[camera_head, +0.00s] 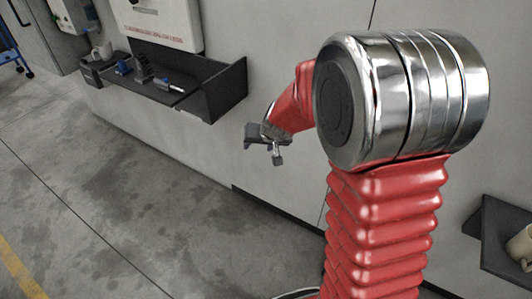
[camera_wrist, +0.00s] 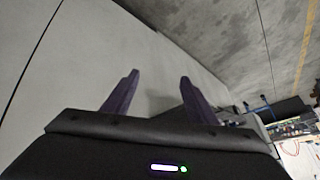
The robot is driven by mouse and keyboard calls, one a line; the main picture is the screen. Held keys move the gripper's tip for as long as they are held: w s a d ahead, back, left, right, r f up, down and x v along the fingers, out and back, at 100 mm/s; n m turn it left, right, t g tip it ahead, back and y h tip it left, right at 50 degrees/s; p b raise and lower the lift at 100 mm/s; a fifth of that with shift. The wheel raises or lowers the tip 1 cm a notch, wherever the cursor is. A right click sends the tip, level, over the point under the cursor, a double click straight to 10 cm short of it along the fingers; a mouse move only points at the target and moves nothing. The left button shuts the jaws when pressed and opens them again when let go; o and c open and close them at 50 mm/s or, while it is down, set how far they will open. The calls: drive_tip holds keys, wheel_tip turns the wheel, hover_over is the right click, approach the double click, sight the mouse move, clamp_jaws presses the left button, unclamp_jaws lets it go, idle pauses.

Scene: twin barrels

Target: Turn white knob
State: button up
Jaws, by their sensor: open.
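I cannot pick out a white knob in either view. A white panel box (camera_head: 160,22) with red lettering is on the wall at the top left in the head view; no knob is clear on its visible part. My gripper (camera_head: 264,147) is in front of bare grey wall, right of the black shelf and apart from it. In the wrist view my gripper (camera_wrist: 158,78) shows two dark purple fingers spread apart with nothing between them.
Another dark shelf (camera_head: 499,225) with a cream mug (camera_head: 522,246) is at the right edge. The concrete floor (camera_head: 120,200) at the left is clear.

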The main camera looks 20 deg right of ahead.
drive_tip(key=s+a+r+n, duration=0.2)
drive_tip(key=s+a+r, duration=0.2)
drive_tip(key=s+r, duration=0.9)
drive_tip(key=s+d+r+n+g, duration=0.1)
drive_tip(key=s+r, duration=0.1)
drive_tip(key=s, duration=1.6)
drive_tip(key=shift+s+d+h, duration=0.15)
drive_tip(key=shift+d+h, duration=0.1)
drive_tip(key=shift+h, duration=0.15)
drive_tip(key=shift+r, duration=0.1)
